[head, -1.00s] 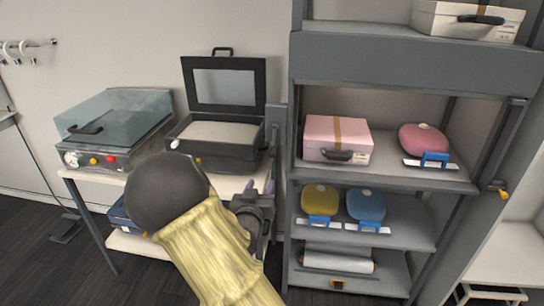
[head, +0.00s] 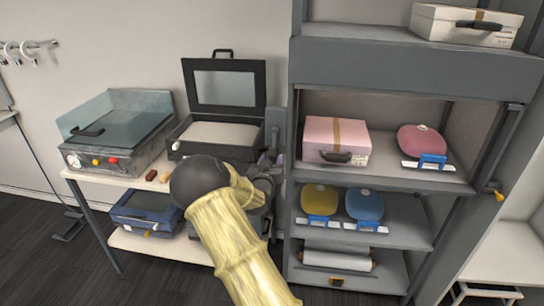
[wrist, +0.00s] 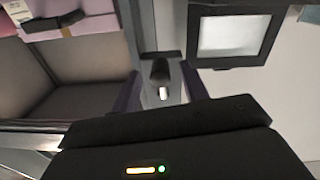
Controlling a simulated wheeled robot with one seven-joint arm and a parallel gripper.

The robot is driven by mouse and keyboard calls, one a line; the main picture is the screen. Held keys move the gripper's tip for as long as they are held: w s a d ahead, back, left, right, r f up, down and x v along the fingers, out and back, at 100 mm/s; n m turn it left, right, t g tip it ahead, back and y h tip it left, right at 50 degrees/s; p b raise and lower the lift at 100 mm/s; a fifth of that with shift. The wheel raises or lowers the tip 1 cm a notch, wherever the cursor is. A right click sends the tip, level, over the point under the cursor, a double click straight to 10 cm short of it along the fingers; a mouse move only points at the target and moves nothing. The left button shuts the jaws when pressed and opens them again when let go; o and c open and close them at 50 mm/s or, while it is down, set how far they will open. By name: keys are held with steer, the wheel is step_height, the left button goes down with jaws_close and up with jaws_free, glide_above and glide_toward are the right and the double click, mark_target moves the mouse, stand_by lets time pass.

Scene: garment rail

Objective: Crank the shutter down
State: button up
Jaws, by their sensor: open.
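The shutter (head: 420,70) shows in the head view as a grey panel across the upper part of the shelf unit, with the shelves below it uncovered. A grey bracket (head: 275,120) is on the unit's left side. My gripper (head: 271,160) is just below it, partly hidden by my yellow arm. In the wrist view my gripper (wrist: 161,92) is open, its dark fingers apart. A black knob with a pale end (wrist: 160,72), seemingly the crank handle, shows between the fingers. I cannot tell whether they touch it.
An open black case (head: 224,82) stands on the table left of my gripper, beside a glass-lidded box (head: 115,130).

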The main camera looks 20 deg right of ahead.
steer(key=shift+x, duration=0.8)
jaws_close()
steer(key=shift+w+a+f+m+b, duration=0.15)
steer(key=shift+m+b, duration=0.15)
steer(key=shift+b, duration=0.15)
